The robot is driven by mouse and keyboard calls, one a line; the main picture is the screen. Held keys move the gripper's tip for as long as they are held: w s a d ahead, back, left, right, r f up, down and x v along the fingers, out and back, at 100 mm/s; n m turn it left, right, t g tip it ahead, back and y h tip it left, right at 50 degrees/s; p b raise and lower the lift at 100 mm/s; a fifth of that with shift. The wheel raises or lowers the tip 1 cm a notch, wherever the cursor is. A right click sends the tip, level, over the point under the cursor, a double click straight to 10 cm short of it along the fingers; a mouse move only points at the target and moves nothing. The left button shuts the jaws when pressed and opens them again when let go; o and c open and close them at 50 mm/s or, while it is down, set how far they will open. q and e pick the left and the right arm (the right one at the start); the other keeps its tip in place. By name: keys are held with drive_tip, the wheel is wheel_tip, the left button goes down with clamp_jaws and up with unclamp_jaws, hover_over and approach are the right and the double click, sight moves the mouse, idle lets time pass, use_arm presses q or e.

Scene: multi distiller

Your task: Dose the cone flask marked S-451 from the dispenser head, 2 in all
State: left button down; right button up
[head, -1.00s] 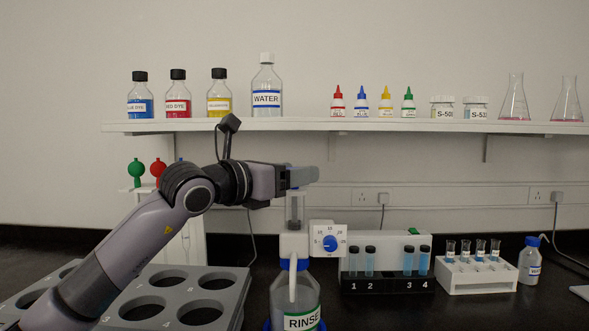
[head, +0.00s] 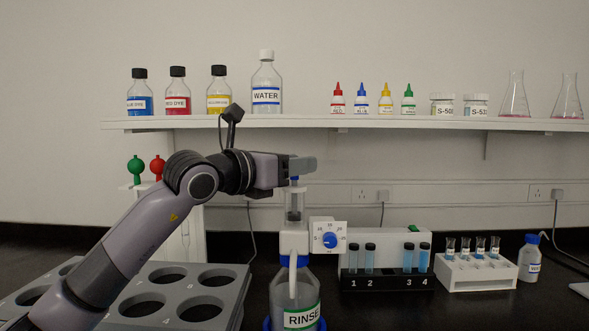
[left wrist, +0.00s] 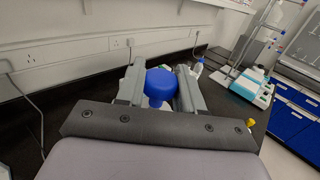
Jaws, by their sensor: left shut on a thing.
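My left gripper (head: 302,165) is over the dispenser head (head: 294,243), which stands on a clear bottle (head: 300,298) labelled RINSE. It is shut on the dispenser's blue plunger knob (left wrist: 160,86), seen between the fingers in the left wrist view. The clear plunger barrel (head: 294,205) rises below the gripper. A white dial with a blue knob (head: 330,240) is on the head's right side. The white spout (head: 293,278) hangs in front of the bottle. I see no flask marked S-451. My right gripper is not in view.
Two cone flasks (head: 515,97) with pink liquid stand on the shelf (head: 350,125) at right, no readable marks. A grey rack with large holes (head: 232,300) lies left of the bottle. A black vial rack (head: 387,285) and white vial rack (head: 476,286) stand at right.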

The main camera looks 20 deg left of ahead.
use_arm(q)
drive_tip(key=c, duration=0.8)
unclamp_jaws()
drive_tip(key=shift+o, duration=0.2)
drive_tip(key=b+v, duration=0.1)
drive_tip(key=v, duration=0.6)
drive_tip(key=shift+b, duration=0.4)
drive_tip(key=shift+s, duration=0.1)
